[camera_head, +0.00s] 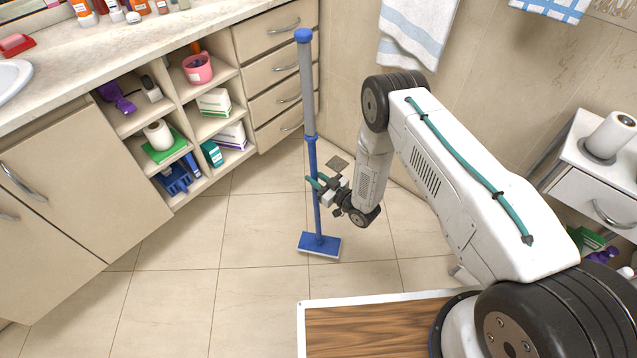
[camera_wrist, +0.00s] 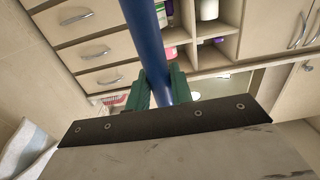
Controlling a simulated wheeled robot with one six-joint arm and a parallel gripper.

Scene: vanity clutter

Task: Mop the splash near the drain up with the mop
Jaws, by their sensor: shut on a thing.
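The mop stands nearly upright on the tiled floor, with a blue and grey pole (camera_head: 310,155) and a flat blue head (camera_head: 319,243). My gripper (camera_head: 318,184) is shut on the lower blue part of the pole. In the wrist view the pole (camera_wrist: 147,40) runs between the green fingers of my gripper (camera_wrist: 160,90). The drain (camera_head: 337,162) is a small dark square in the floor near the wall, behind and right of the mop. I cannot make out the splash; my arm hides some floor beside the drain.
Open shelves (camera_head: 200,125) and drawers (camera_head: 276,70) stand left of the mop. A white cabinet (camera_head: 585,185) stands at right, and towels (camera_head: 417,35) hang on the wall. Floor at left front is clear.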

